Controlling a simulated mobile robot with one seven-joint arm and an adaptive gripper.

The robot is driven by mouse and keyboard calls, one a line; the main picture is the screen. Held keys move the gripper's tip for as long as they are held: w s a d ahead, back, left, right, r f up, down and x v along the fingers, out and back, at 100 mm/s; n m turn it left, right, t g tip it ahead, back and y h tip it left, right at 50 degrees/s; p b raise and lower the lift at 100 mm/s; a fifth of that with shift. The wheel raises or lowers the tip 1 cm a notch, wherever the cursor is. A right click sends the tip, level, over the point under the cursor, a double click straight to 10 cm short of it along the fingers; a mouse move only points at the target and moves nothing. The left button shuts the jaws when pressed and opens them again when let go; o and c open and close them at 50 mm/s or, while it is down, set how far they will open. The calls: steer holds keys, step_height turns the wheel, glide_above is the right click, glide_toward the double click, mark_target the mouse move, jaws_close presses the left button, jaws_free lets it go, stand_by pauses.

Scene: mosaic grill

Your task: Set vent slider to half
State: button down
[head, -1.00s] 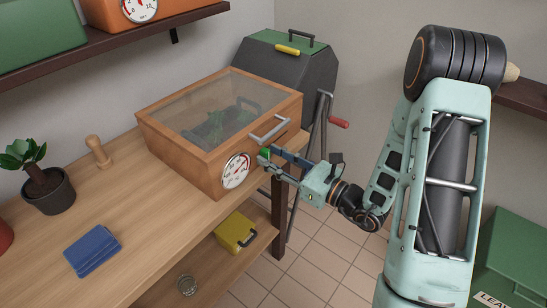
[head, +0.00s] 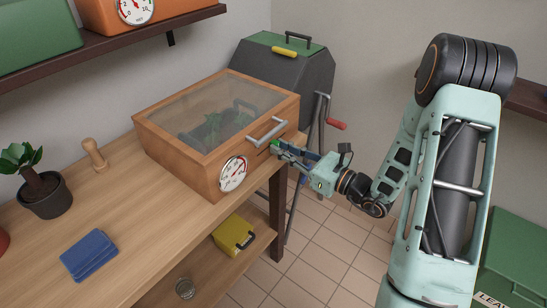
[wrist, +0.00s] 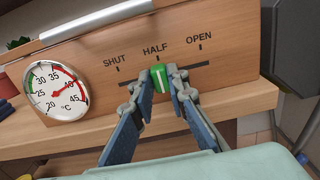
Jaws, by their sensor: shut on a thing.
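The vent slider's green knob (wrist: 159,78) has a white line and sits in a dark slot on the front of the wooden box (head: 205,175). In the wrist view it is just below the HALF mark (wrist: 155,50), between SHUT (wrist: 114,59) on the left and OPEN (wrist: 199,38) on the right. My gripper (wrist: 165,75) is shut on the knob, one finger on each side. In the head view my gripper (head: 275,147) reaches the box front from the right, and its fingers partly hide the knob.
A round dial (wrist: 54,91) is left of the slider, and a metal handle bar (wrist: 95,22) is above it. A dark grill (head: 290,80) with a red crank handle (head: 336,125) stands behind. A yellow case (head: 234,233) lies on the lower shelf.

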steer(key=shift+w+d, duration=0.1)
steer(key=c, duration=1.9)
jaws_free()
steer(key=shift+d, duration=0.1)
steer(key=v, duration=1.2)
